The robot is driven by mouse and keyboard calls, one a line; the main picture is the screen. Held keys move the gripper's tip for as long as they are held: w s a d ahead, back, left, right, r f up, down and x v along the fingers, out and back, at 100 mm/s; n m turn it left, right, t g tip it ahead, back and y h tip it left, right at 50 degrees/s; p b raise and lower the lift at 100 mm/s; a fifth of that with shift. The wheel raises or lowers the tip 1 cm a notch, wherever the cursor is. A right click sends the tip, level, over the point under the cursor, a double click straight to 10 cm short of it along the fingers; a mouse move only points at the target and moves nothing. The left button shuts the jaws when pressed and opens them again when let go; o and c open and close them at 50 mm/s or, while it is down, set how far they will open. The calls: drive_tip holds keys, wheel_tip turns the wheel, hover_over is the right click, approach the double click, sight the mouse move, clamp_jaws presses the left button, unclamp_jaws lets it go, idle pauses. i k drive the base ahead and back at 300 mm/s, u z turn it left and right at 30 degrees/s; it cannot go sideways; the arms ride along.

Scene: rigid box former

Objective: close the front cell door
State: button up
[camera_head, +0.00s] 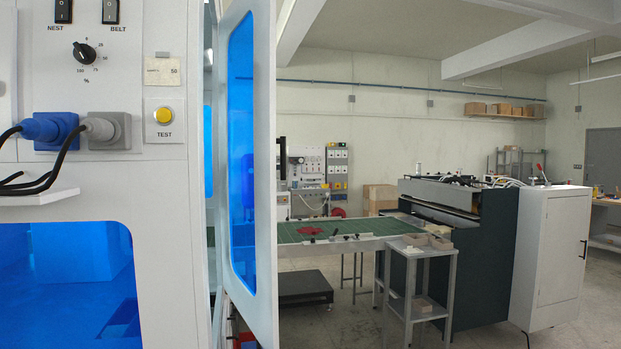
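The front cell door (264,190) is a white framed panel with a tall blue-tinted window (242,150). It stands open, swung outward from the white machine cabinet (170,220) on the left. A gap shows between the door and the cabinet, with part of the cell's inside visible through it. The lower end of the door runs out of the picture. My gripper is not in view.
The cabinet front carries switches, a dial, plugs with black cables and a yellow TEST button (163,115). Right of the door stand a green-topped table (340,230), a small grey side table (420,253), a dark machine (480,265) and a white cabinet (552,255).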

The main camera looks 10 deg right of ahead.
sight(247, 141)
drive_tip(key=z, duration=1.3)
drive_tip(key=i, duration=2.2)
drive_tip(key=u, duration=2.8)
drive_tip(key=k, duration=0.5)
drive_tip(key=u, duration=2.05)
drive_tip(key=i, duration=0.7)
